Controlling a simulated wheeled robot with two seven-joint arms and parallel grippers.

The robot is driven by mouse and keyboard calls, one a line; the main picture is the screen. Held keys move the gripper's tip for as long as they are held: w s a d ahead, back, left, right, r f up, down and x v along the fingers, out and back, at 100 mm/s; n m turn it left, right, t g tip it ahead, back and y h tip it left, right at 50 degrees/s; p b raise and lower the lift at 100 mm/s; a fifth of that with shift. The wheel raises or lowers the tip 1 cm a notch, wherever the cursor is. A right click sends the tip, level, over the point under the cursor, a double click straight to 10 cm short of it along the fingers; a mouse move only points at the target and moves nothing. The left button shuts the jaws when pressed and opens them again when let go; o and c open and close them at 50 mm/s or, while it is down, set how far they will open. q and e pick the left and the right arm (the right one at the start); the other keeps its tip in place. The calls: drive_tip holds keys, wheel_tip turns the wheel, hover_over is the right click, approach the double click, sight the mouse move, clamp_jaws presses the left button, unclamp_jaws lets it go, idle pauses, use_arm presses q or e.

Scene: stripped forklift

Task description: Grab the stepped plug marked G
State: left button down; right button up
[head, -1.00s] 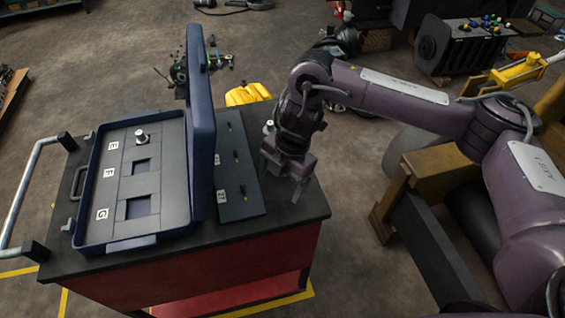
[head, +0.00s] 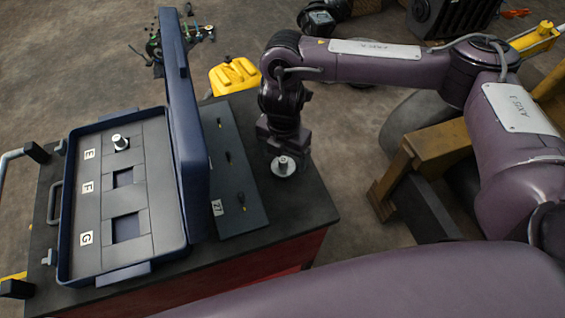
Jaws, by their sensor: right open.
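A silver stepped plug (head: 284,168), a wide disc with a narrower knob on top, stands on the dark cart top right of the case; no letter on it is readable. My right gripper (head: 284,152) is open, pointing down, right at this plug; whether its fingers touch it I cannot tell. The open blue case (head: 65,225) has rows labelled E, F and G. Another silver plug (head: 120,142) sits in row E. Row F's square recess (head: 123,178) and row G's larger recess (head: 126,228) are empty. My left gripper is out of view.
The case's lid (head: 180,110) stands upright between the tray and the right gripper. A dark panel (head: 238,186) with small yellow-and-black parts lies beside it. A yellow container (head: 234,76) is behind the cart. The cart's front right corner is clear.

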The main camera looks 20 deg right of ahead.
sight(283, 161)
drive_tip(key=f, duration=0.3)
drive_tip(key=shift+w+d+f, duration=0.1)
drive_tip(key=shift+w+f, duration=0.25)
drive_tip(key=shift+f, duration=0.05)
drive_tip(key=shift+w+f, duration=0.1)
drive_tip(key=shift+f, duration=0.5)
drive_tip(key=c, duration=1.2)
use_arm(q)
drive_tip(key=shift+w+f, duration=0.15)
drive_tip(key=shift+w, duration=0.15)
use_arm(e)
drive_tip(key=shift+o, duration=0.2)
drive_tip(key=shift+r, duration=0.1)
